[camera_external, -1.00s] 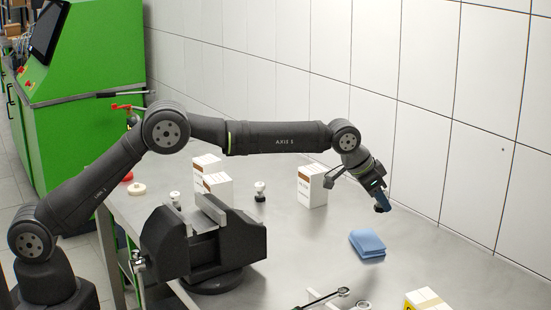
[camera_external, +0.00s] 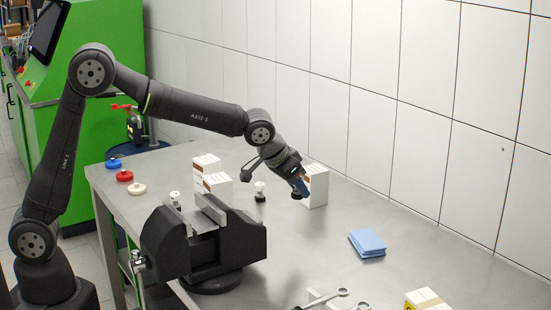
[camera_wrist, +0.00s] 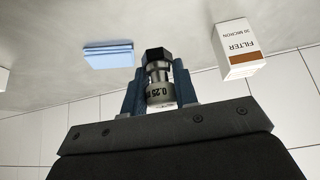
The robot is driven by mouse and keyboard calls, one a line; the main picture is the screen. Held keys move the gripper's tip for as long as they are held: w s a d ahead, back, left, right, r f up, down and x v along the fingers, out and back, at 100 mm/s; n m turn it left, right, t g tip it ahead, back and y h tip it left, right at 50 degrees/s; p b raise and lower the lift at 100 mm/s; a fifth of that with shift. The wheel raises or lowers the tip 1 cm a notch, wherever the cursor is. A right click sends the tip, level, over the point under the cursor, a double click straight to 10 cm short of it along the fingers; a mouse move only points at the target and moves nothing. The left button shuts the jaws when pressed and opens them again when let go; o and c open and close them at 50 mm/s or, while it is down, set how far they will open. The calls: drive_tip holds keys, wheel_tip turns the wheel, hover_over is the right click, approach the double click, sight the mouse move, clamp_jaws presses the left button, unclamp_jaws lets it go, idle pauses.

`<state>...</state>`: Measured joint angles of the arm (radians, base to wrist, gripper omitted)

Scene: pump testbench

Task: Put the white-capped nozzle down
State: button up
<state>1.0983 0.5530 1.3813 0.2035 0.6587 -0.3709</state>
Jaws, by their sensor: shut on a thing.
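My gripper (camera_external: 301,186) is shut on a nozzle, held in the air in front of a white filter box. In the wrist view the nozzle (camera_wrist: 157,72) sits between the blue fingers. It has a dark hex end, a metal body and a pale ring marked "0.25"; a bit of white shows beyond the ring, mostly hidden by the gripper. In the external view only the dark end of the nozzle (camera_external: 297,196) shows. The hex end points away from the gripper and is clear of the table (camera_external: 320,255).
Two white-topped nozzles stand on the table (camera_external: 260,190) (camera_external: 174,198). Filter boxes (camera_external: 316,187) (camera_external: 217,188), a black vise (camera_external: 240,238), a blue cloth (camera_external: 367,243), wrenches (camera_external: 325,298) and coloured discs (camera_external: 124,176) also stand or lie there. The table between vise and cloth is clear.

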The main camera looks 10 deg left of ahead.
drive_tip(key=w+a+f, duration=0.1)
drive_tip(key=w+f, duration=0.1)
drive_tip(key=w, duration=0.1)
drive_tip(key=w+a+f, duration=0.2)
drive_tip(key=w+f, duration=0.1)
drive_tip(key=w, duration=0.1)
drive_tip(key=w+a+f, duration=0.2)
drive_tip(key=w, duration=0.2)
drive_tip(key=shift+a+f, duration=0.15)
drive_tip(key=shift+a, duration=0.05)
drive_tip(key=shift+f, duration=2.05)
drive_tip(key=shift+f, duration=0.15)
drive_tip(key=o, duration=1)
drive_tip(key=shift+r, duration=0.3)
drive_tip(key=v, duration=1.2)
drive_tip(key=shift+s+f, duration=0.1)
